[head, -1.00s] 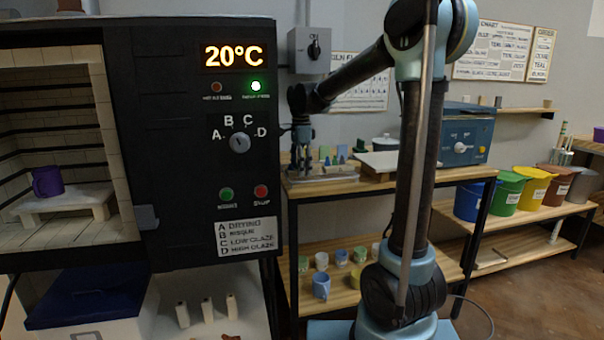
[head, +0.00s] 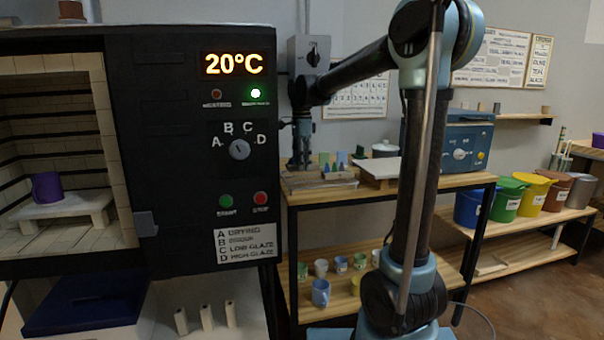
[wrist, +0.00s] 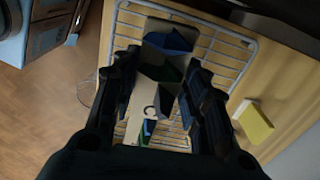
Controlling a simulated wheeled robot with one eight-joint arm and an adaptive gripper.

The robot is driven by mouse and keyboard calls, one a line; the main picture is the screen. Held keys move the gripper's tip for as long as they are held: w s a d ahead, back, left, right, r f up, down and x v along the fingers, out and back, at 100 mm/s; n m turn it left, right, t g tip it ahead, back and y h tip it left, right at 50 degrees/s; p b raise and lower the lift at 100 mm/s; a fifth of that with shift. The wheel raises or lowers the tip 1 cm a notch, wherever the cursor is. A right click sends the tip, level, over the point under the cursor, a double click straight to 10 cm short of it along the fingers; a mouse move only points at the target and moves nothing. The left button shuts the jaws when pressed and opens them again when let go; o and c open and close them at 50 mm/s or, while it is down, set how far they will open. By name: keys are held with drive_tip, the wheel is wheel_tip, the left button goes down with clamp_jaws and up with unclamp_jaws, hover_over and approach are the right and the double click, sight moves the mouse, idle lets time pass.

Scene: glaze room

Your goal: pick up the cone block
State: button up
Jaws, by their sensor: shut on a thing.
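The cone block is a pale, long block with dark blue and green cones standing in it. It shows in the wrist view (wrist: 143,95), with a dark letter on it. My gripper (wrist: 160,100) has one dark finger on each side of the block and is shut on it. A wire rack (wrist: 236,45) lies below the block. In the head view my gripper (head: 300,163) points down over the left part of the wooden table top (head: 440,181). The cones show small beside it there. I cannot tell how far the block is above the rack.
The kiln (head: 180,130) stands close left of my gripper, with a purple mug (head: 47,187) inside. A pale slab (head: 380,168) and a blue box (head: 462,142) are right on the table. A yellow block (wrist: 256,124) lies beside the rack. Cups stand on the lower shelf.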

wheel_tip(320, 180, up, 8)
drive_tip(key=shift+f, duration=0.25)
drive_tip(key=w+d, duration=0.2)
drive_tip(key=d, duration=0.7)
drive_tip(key=w+d, duration=0.3)
drive_tip(key=d, duration=0.6)
drive_tip(key=shift+w+d+f, duration=0.2)
drive_tip(key=shift+d, duration=0.2)
drive_tip(key=shift+s, duration=0.1)
